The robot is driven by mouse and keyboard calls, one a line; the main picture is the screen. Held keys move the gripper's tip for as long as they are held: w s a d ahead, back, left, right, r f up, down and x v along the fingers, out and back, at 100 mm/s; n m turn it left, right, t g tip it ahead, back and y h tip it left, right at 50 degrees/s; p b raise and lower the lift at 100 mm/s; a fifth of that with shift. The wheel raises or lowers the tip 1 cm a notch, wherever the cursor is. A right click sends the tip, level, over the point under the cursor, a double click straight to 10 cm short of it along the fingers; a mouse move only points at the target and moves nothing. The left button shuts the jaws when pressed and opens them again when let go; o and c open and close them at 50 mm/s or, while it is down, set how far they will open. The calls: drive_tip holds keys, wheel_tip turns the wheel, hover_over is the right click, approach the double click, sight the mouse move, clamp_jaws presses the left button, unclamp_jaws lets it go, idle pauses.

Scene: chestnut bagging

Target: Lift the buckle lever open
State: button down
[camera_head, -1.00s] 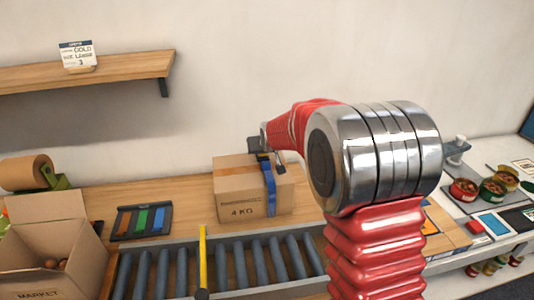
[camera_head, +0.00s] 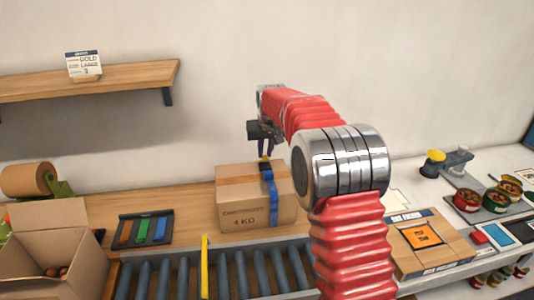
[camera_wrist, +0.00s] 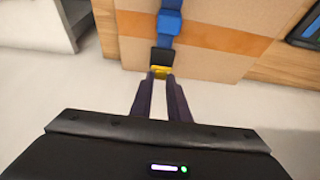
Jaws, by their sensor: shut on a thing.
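A closed cardboard box (camera_head: 238,207) marked 4 KG stands on the wooden counter, with a blue strap (camera_head: 271,200) around it. The strap also shows in the wrist view (camera_wrist: 169,22). The black buckle lever (camera_wrist: 162,55) with its yellow tip (camera_wrist: 160,71) sits on the strap at the box's top. My gripper (camera_head: 264,155) is above the box with its fingers pointing down. In the wrist view its fingertips (camera_wrist: 160,78) are shut on the yellow tip. The lever's exact angle is hard to tell.
A roller conveyor (camera_head: 200,272) with a yellow bar (camera_head: 204,265) lies in front. An open carton (camera_head: 55,245) and a tray of coloured strips (camera_head: 143,229) are at left. A flat box with an orange panel (camera_head: 425,245) and food bowls (camera_head: 467,200) are at right.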

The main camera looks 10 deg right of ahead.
drive_tip(key=shift+w+d+g, duration=0.35)
drive_tip(key=shift+w+g, duration=0.15)
drive_tip(key=shift+g, duration=0.2)
drive_tip(key=shift+w+g, duration=0.2)
drive_tip(key=shift+g, duration=0.2)
drive_tip(key=c, duration=1.7)
unclamp_jaws()
drive_tip(key=shift+a+r, duration=0.15)
drive_tip(key=shift+r, duration=0.15)
drive_tip(key=shift+r, duration=0.25)
drive_tip(key=v, duration=1.2)
drive_tip(key=shift+s+r, duration=0.2)
drive_tip(key=shift+r, duration=0.2)
